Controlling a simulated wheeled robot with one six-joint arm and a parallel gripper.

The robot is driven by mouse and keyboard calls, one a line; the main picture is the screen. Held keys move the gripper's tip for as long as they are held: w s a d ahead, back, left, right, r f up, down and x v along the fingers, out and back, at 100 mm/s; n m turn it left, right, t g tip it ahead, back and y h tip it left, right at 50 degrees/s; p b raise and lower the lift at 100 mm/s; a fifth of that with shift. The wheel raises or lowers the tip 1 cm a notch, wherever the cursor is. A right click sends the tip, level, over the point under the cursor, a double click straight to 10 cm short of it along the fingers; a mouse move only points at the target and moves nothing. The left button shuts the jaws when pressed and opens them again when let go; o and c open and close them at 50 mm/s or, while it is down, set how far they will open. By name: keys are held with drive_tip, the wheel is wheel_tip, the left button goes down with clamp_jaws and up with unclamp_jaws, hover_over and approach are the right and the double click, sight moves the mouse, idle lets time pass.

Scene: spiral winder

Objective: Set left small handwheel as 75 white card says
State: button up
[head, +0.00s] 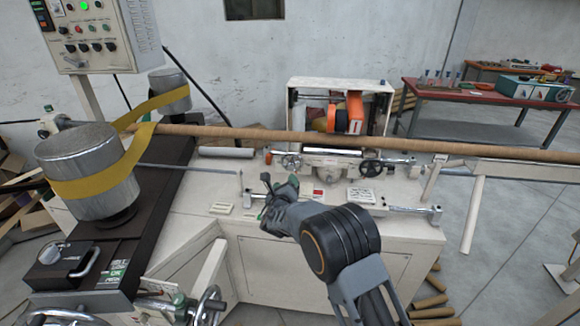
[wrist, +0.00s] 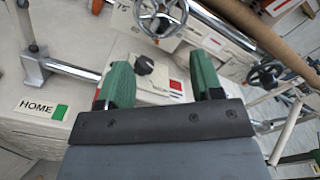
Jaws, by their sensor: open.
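The left small handwheel (head: 291,161) is a spoked metal wheel on the front of the cream machine, below the long brown tube. In the wrist view it (wrist: 160,15) is at the top, partly cut off by the frame edge. A white card (wrist: 122,8) reading about "75" is just left of it, also partly cut off. My gripper (head: 279,183) is over the machine top, in front of and slightly left of the wheel. In the wrist view its green fingers (wrist: 163,82) are apart and empty, clear of the wheel. The wheel's exact setting is not readable.
A second small handwheel (wrist: 267,73) is to the right. A black knob (wrist: 144,64) and a red label (wrist: 176,85) show between and beyond my fingers. A HOME plate (wrist: 42,108) and a metal rod lie left. The brown tube (head: 230,133) crosses above the wheels.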

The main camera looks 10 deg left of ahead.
sight(290, 168)
drive_tip(key=w+p, duration=0.2)
drive_tip(key=w, duration=0.9)
drive_tip(key=c, duration=0.9)
drive_tip(key=shift+f+b, duration=0.15)
drive_tip(key=shift+b, duration=0.15)
